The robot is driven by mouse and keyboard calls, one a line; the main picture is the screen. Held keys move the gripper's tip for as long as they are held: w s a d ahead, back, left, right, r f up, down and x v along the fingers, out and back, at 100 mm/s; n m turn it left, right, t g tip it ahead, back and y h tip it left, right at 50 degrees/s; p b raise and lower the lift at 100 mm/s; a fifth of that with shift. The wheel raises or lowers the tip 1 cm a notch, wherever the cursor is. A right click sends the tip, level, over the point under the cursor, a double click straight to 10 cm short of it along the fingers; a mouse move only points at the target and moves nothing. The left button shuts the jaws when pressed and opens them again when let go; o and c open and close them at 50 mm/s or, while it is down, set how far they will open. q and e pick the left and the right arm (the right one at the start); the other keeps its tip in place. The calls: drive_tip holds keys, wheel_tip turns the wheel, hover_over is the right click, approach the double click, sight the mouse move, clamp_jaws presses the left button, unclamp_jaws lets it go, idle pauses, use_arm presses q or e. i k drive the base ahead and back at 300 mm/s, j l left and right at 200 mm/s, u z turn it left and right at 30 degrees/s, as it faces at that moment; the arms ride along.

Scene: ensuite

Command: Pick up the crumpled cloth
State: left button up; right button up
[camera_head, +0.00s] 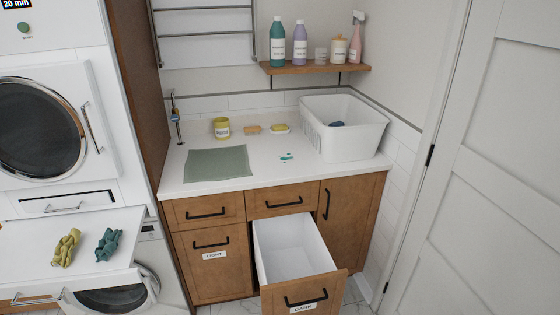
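Two crumpled cloths lie on the white pull-out shelf (25,242) at the lower left. One is an olive-yellow cloth (66,248), bunched and knotted-looking. The other is a teal cloth (108,244) just to its right, with a small gap between them. A dark blue piece (337,124), perhaps cloth, shows inside the white basket (361,144) on the counter; most of it is hidden by the basket wall. Neither of my grippers shows in the head view.
The white counter (260,172) holds a grey-green mat (216,163), a yellow jar (221,128), soaps and a small teal patch (286,157). An empty drawer (303,288) labelled DARK stands open below. A LIGHT-labelled front (211,264) is shut. A shelf (315,68) holds bottles.

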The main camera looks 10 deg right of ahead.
sight(107, 246)
drive_tip(key=i+j+z, duration=0.1)
drive_tip(key=j, duration=0.3)
drive_tip(key=i+j+z, duration=0.1)
drive_tip(key=j, duration=0.3)
drive_tip(key=i+j, duration=0.1)
drive_tip(key=j, duration=0.35)
drive_tip(key=z, duration=0.05)
